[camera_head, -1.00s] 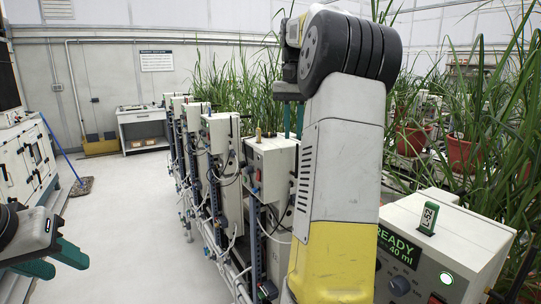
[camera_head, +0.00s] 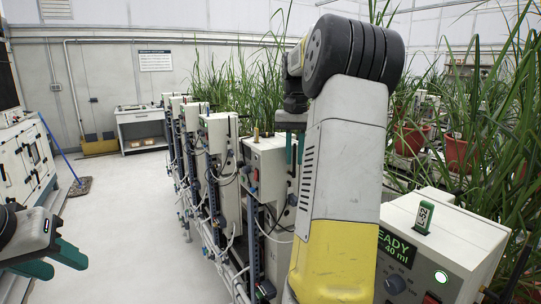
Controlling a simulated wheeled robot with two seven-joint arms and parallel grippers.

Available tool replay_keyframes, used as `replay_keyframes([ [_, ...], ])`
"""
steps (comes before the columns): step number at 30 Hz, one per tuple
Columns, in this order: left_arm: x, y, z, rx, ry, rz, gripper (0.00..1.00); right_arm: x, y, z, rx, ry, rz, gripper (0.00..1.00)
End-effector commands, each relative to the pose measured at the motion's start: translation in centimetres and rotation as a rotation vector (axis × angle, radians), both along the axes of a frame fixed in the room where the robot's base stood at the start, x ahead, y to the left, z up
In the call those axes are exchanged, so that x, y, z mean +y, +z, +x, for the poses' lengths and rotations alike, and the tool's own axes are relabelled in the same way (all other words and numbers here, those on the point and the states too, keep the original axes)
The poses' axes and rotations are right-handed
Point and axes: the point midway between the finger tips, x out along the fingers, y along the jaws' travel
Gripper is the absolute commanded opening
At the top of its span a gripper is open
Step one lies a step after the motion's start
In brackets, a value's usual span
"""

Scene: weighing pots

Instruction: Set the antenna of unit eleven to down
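Several grey control boxes stand in a row on posts, and I cannot read which is unit eleven. The nearest box in the row (camera_head: 268,160) has a red switch, a blue knob and a short brass-coloured stub (camera_head: 256,134) on top. My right gripper (camera_head: 294,152) points down at the right end of this box, its green fingers apart. Whether an antenna stands between them is too small to tell. Thin dark antennas rise on boxes farther back, such as this one (camera_head: 230,127). My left gripper (camera_head: 55,264) is open and empty at the lower left.
Tall plants in red pots (camera_head: 458,154) crowd the right and back. The floor aisle (camera_head: 130,220) is clear.

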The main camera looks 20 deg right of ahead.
Motion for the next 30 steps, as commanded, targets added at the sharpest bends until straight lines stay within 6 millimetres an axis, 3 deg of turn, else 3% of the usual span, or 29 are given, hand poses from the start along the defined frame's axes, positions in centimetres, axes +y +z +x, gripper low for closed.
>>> replay_keyframes([
  [1,0.0,0.0,0.0,0.0,0.0,0.0,0.4,0.0,0.01,0.0,0.0,0.0,0.0,0.12],
  [3,0.0,0.0,0.0,0.0,0.0,0.0,0.4,0.0,0.02,0.0,0.0,0.0,0.0,0.0],
  [30,0.0,0.0,0.0,0.0,0.0,0.0,0.4,0.0,0.04,0.0,0.0,0.0,0.0,0.0],
])
